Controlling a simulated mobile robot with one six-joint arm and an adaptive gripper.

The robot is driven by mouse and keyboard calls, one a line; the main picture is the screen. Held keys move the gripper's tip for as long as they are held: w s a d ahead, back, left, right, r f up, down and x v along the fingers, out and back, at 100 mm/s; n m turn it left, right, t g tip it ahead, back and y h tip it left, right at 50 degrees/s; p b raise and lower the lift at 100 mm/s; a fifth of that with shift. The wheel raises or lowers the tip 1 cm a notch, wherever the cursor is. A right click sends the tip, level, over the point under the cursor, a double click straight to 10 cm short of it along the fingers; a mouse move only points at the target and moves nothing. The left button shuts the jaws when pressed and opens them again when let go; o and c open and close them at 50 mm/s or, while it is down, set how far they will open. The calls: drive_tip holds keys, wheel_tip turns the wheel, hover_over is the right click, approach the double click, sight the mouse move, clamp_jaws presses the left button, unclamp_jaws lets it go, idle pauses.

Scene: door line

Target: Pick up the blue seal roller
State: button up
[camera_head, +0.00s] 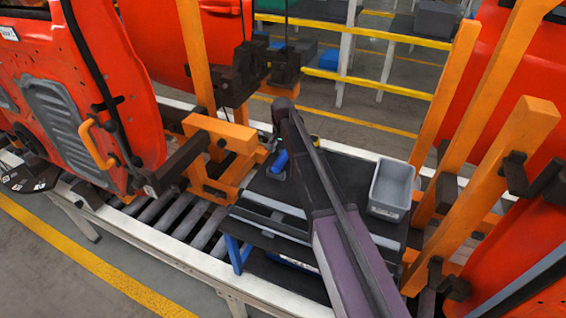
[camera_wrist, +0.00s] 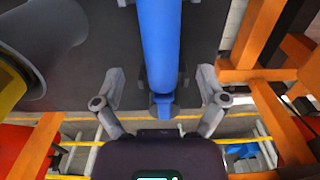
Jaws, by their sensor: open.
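The blue seal roller (camera_wrist: 160,40) lies on the dark top of the work cart (camera_head: 265,185). In the wrist view its long blue body runs from the top edge down to the middle, with a narrower blue end between my fingers. In the head view the blue roller (camera_head: 279,162) shows just left of my arm. My gripper (camera_wrist: 162,82) is open, with one finger on each side of the roller's near end. I cannot tell whether the fingers touch it. In the head view my arm hides most of the gripper.
A grey bin (camera_head: 392,188) stands at the cart's right. A grey cylindrical thing (camera_wrist: 45,45) with a yellow part lies left of the roller in the wrist view. Orange frame posts (camera_wrist: 255,35) stand close on the right. Red door panels (camera_head: 85,90) flank the cart.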

sight(282, 156)
drive_tip(key=shift+w+f+b, duration=0.1)
drive_tip(key=shift+f+b, duration=1.35)
drive_tip(key=shift+f, duration=0.3)
clamp_jaws()
